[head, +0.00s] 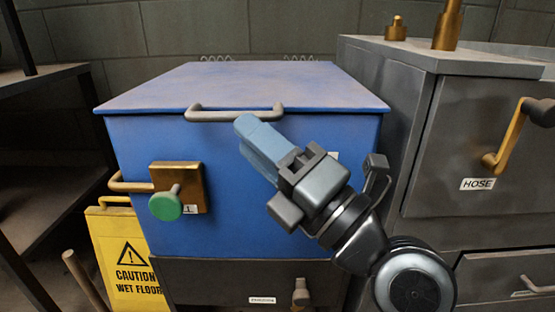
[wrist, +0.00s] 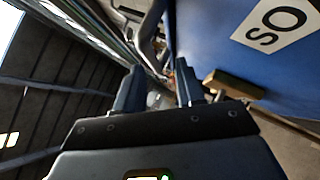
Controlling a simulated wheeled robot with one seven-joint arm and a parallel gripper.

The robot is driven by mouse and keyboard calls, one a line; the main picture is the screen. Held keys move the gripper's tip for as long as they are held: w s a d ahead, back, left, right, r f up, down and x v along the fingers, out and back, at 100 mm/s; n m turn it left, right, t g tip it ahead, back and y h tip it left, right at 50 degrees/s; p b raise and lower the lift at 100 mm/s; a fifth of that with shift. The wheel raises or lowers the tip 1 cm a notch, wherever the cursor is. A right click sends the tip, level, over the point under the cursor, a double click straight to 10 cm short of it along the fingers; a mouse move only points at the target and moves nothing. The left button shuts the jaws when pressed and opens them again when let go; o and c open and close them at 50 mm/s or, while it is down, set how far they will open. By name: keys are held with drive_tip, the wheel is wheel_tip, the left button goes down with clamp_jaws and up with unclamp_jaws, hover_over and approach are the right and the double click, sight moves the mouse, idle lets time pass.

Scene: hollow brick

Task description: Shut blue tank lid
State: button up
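The blue tank (head: 240,220) stands in the middle of the head view. Its flat blue lid (head: 240,85) lies level across the top, with no clear gap along the front edge. A grey bar handle (head: 235,115) is on the lid's front edge.
A brass plate with a green knob (head: 165,204) is on the tank's front. A yellow wet floor sign (head: 125,260) stands at lower left beside a dark shelf (head: 45,150). A grey cabinet (head: 450,150) with a brass crank (head: 500,150) stands close at right.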

drive_tip(key=shift+v, duration=1.8)
drive_tip(key=s+d+f+m+t+h, duration=0.2)
drive_tip(key=s+d+f+m+h, duration=0.5)
drive_tip(key=m, duration=0.7)
drive_tip(key=s+d+f+m+t+h, duration=0.2)
drive_tip(key=s+f+m+h, duration=0.2)
drive_tip(key=f+m+h, duration=0.75)
drive_tip(key=s+d+f+m+g, duration=0.15)
drive_tip(key=s+d, duration=0.25)
drive_tip(key=s, duration=0.4)
drive_tip(key=s+d+f+m+g+y, duration=0.1)
drive_tip(key=s+d+m, duration=0.25)
drive_tip(key=s, duration=0.35)
drive_tip(key=s+d+f+m+g, duration=0.1)
drive_tip(key=s+d+f+m, duration=0.1)
drive_tip(key=s+d, duration=0.45)
wheel_tip(320, 180, up, 36)
drive_tip(key=s+a+p, duration=0.1)
drive_tip(key=p, duration=3.4)
drive_tip(key=shift+a+p, duration=0.3)
drive_tip(key=shift+a, duration=0.1)
